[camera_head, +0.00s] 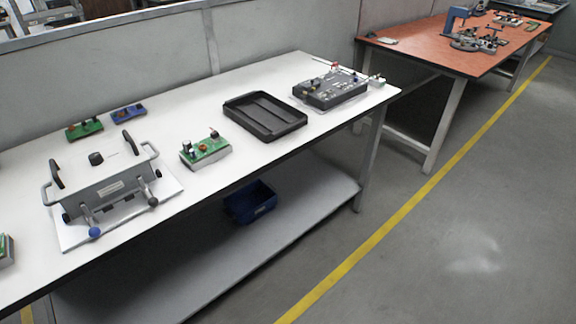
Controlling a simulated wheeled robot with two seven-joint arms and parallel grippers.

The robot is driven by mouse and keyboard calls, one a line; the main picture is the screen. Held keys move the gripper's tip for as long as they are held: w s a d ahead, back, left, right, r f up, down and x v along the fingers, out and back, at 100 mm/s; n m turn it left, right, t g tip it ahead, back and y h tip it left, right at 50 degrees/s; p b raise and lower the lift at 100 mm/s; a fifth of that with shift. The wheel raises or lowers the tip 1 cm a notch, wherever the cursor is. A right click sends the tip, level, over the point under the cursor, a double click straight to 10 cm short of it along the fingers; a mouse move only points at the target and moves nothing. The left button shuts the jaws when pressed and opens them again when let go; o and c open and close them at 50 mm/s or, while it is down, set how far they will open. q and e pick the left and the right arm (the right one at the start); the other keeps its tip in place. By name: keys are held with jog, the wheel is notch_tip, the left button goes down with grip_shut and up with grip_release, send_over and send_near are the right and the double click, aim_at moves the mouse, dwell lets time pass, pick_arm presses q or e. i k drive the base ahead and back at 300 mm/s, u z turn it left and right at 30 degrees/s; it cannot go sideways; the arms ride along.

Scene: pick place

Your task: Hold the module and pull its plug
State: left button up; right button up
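Several circuit-board modules are on the white table, and I cannot tell which one is meant. A green module (205,151) with small parts on top lies near the table's front edge. Another green module (84,129) and a blue module (128,113) lie side by side farther back. Part of one more module (6,250) shows at the left edge. A dark box (331,90) with several small parts stands at the far right end, with a small light-coloured piece (376,80) at its right side. No plug can be made out clearly. Neither of my grippers is in view.
A grey fixture (108,190) with handles stands on a plate at the left. An empty black tray (264,117) lies mid-table. A blue bin (250,202) sits on the lower shelf. An orange-topped table (440,45) stands beyond. The floor right of the white table is clear.

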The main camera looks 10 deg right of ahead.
aim_at(197, 156)
jog(key=z, duration=0.2)
jog(key=k, duration=0.5)
jog(key=z, duration=0.95)
jog(key=i, duration=1.3)
jog(key=u, duration=1.35)
jog(key=i, duration=0.6)
jog(key=u, duration=0.75)
